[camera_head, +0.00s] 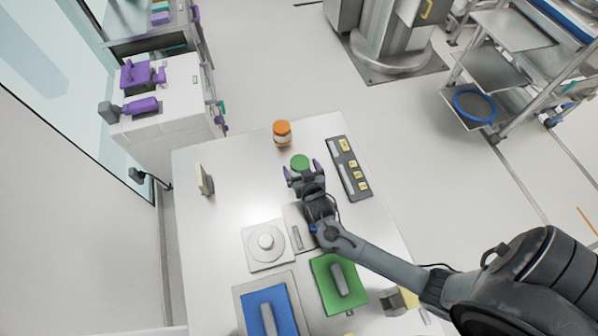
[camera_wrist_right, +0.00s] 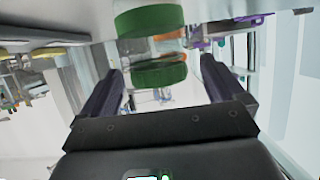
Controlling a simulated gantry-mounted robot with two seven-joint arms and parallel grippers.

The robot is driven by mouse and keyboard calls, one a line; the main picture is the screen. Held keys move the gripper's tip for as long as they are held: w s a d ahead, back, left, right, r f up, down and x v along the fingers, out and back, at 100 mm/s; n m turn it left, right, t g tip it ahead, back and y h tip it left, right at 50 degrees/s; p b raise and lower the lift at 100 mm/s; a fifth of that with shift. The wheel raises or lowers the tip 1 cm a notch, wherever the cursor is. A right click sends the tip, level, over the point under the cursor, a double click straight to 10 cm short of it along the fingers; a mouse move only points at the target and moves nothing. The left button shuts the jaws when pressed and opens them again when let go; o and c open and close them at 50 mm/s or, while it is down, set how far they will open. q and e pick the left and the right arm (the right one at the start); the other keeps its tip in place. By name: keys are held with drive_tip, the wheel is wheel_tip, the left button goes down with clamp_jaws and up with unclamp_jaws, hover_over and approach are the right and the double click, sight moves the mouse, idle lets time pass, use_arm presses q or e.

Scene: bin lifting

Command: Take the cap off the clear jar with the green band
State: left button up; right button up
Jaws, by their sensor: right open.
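The clear jar's green cap (camera_head: 300,162) shows from above in the head view, near the middle of the table. In the right wrist view, which appears upside down, the green cap (camera_wrist_right: 160,75) is between the fingers in the picture, and the green band (camera_wrist_right: 150,19) is at the top. The clear body between them is partly see-through. My right gripper (camera_head: 302,170) is open with a dark finger on each side of the cap's near edge; gaps show on both sides. My right gripper also shows in the wrist view (camera_wrist_right: 160,80). My left gripper is out of view.
An orange-capped jar (camera_head: 282,130) stands behind the green cap. A grey panel with yellow labels (camera_head: 349,168) lies to the right. A small upright beige item (camera_head: 204,180) stands left. A round-topped device (camera_head: 266,245), blue tray (camera_head: 267,310) and green tray (camera_head: 338,283) are nearer. The table's left-middle is clear.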

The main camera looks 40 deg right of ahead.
drive_tip(key=shift+w+d+f+b, duration=0.3)
drive_tip(key=shift+w+f+b, duration=0.1)
drive_tip(key=shift+w+f, duration=0.15)
drive_tip(key=shift+w+d+f+b, duration=0.1)
drive_tip(key=shift+w+d+b, duration=0.2)
drive_tip(key=shift+w+b, duration=0.15)
drive_tip(key=shift+w, duration=0.15)
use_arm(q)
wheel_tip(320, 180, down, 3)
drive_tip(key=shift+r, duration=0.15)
use_arm(e)
drive_tip(key=c, duration=1.3)
drive_tip(key=shift+r, duration=0.2)
